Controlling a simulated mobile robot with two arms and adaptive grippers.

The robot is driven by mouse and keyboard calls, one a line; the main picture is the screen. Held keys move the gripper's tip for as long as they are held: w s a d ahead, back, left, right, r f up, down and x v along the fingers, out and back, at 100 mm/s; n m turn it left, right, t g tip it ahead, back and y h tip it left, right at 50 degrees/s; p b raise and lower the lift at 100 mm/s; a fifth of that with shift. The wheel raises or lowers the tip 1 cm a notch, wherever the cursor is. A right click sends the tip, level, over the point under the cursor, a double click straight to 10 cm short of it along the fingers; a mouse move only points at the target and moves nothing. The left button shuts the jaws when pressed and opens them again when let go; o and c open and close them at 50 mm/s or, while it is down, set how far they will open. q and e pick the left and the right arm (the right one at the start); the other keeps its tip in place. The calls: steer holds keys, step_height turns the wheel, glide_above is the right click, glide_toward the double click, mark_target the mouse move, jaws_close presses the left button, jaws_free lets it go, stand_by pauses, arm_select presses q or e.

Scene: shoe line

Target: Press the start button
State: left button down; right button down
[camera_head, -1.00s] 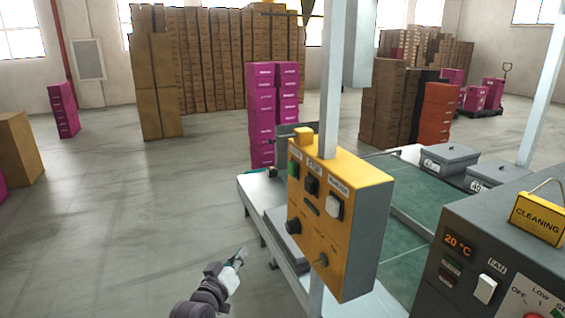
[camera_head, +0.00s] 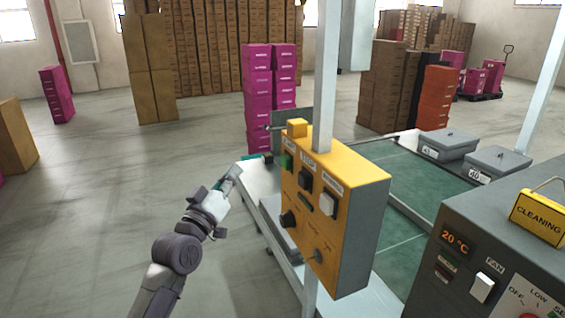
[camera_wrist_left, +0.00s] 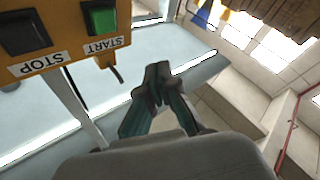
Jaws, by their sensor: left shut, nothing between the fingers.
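The green start button (camera_head: 285,162) is at the upper left of the yellow control box (camera_head: 345,225), on its front face. In the left wrist view the green button (camera_wrist_left: 101,20) appears upside down, with its START label below it. The black stop button (camera_wrist_left: 22,33) is beside it. My left gripper (camera_head: 236,172) is shut and empty, to the left of the box and apart from the button. In the left wrist view its closed fingertips (camera_wrist_left: 158,77) are right of and below the button. My right gripper is not in view.
The box hangs on a pale post (camera_head: 325,80) beside a conveyor with a green belt (camera_head: 420,190). A grey machine panel (camera_head: 470,240) with switches stands at the right. Pink boxes (camera_head: 258,90) stack behind. The floor left of the conveyor is clear.

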arm_select(q)
steer(key=w+d, duration=0.2)
steer(key=d, duration=0.6)
steer(key=shift+w+d, duration=0.25)
steer(key=shift+w, duration=0.15)
steer(key=shift+d, duration=0.1)
stand_by(1.1)
steer(key=shift+w+d, duration=0.1)
steer(key=shift+d, duration=0.2)
steer(key=shift+w+d, duration=0.2)
steer(key=shift+d, duration=0.35)
stand_by(0.7)
steer(key=shift+a, duration=0.15)
stand_by(0.3)
steer(key=shift+s+a, duration=0.3)
steer(key=shift+a, duration=0.5)
steer(key=a, duration=0.1)
steer(key=s+a, duration=0.1)
steer(key=a, duration=0.2)
steer(key=shift+s+a, duration=0.3)
steer(key=shift+a, duration=0.1)
